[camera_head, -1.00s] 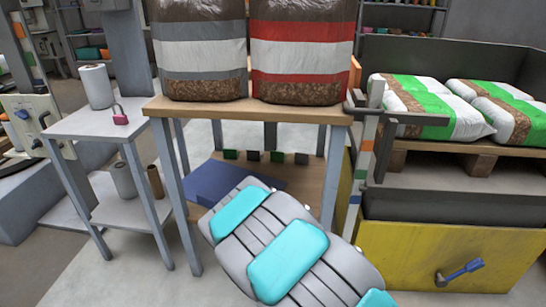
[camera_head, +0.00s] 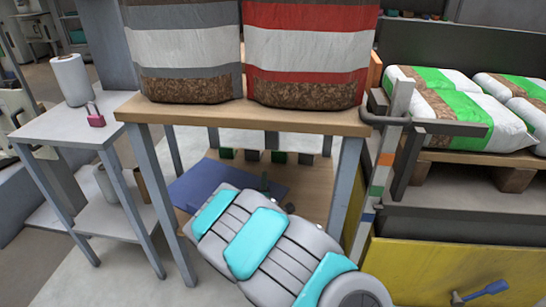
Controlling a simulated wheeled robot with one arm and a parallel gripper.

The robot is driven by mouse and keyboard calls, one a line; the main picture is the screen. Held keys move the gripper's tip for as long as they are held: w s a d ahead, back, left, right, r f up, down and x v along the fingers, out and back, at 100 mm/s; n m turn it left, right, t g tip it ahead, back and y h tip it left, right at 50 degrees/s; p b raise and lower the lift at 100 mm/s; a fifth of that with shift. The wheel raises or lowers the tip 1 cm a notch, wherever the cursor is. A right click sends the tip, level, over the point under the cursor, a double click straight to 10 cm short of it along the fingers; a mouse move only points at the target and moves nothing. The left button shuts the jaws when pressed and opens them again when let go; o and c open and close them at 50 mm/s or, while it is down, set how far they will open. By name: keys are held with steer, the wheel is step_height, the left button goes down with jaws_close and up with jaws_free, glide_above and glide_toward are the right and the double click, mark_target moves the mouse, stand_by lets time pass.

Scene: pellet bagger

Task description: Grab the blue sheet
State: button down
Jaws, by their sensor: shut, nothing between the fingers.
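The blue sheet (camera_head: 205,186) lies flat on the lower wooden shelf of the table, at its left side. My arm, grey with cyan pads, reaches in from the bottom right and covers the sheet's near right part. My gripper cannot be made out; the arm hides that area. A small dark part shows just above the arm near the sheet's right edge, and I cannot tell what it is.
The wooden tabletop (camera_head: 225,114) above the shelf carries two large bags. Several small blocks line the shelf's back. Table legs flank the opening. A grey side stand (camera_head: 75,127) is left; a post with coloured bands (camera_head: 385,160) and a yellow bin (camera_head: 440,270) are right.

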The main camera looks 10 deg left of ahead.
mark_target(287, 159)
steer(key=w, duration=0.7)
steer(key=w+b, duration=0.1)
steer(key=w, duration=0.2)
steer(key=shift+w+a, duration=0.15)
steer(key=shift+a, duration=0.15)
steer(key=shift+w+d, duration=1.15)
steer(key=shift+w, duration=0.15)
steer(key=w+d+b, duration=0.1)
steer(key=w+d, duration=0.3)
steer(key=w, duration=0.1)
steer(key=shift+w+d+f+b, duration=0.1)
steer(key=shift+d+f+b, duration=0.05)
steer(key=shift+d+b, duration=0.2)
steer(key=shift+w+d, duration=0.15)
steer(key=shift+w, duration=0.15)
steer(key=shift+s, duration=0.1)
